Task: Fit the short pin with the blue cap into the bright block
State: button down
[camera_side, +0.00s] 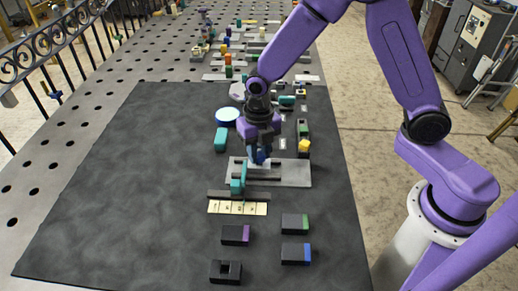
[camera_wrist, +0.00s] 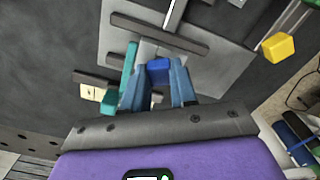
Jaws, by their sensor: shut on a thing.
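My gripper (camera_side: 261,157) points down over the light grey plate (camera_side: 295,173). In the wrist view its two grey-blue fingers (camera_wrist: 160,92) are shut on a blue cap (camera_wrist: 158,68). The pin's shaft below the cap is hidden, so I cannot tell whether it is in anything. A pale, bright block (camera_wrist: 148,49) lies between two dark rails on the plate, right by the cap. A teal upright piece (camera_side: 237,180) stands just left of the gripper, at the plate's left edge; it also shows beside the left finger in the wrist view (camera_wrist: 129,72).
A strip of cream cards (camera_side: 238,208) lies in front of the plate. Black blocks with purple (camera_side: 235,235), green (camera_side: 294,223) and blue (camera_side: 296,253) ends lie nearer. A yellow piece (camera_side: 304,146) stands right of the gripper. The dark mat's left side is clear.

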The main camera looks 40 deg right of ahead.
jog(key=shift+f, duration=0.55)
dwell(0.4)
jog(key=shift+c, duration=1.7)
grip_release()
jog(key=shift+r, duration=3.55)
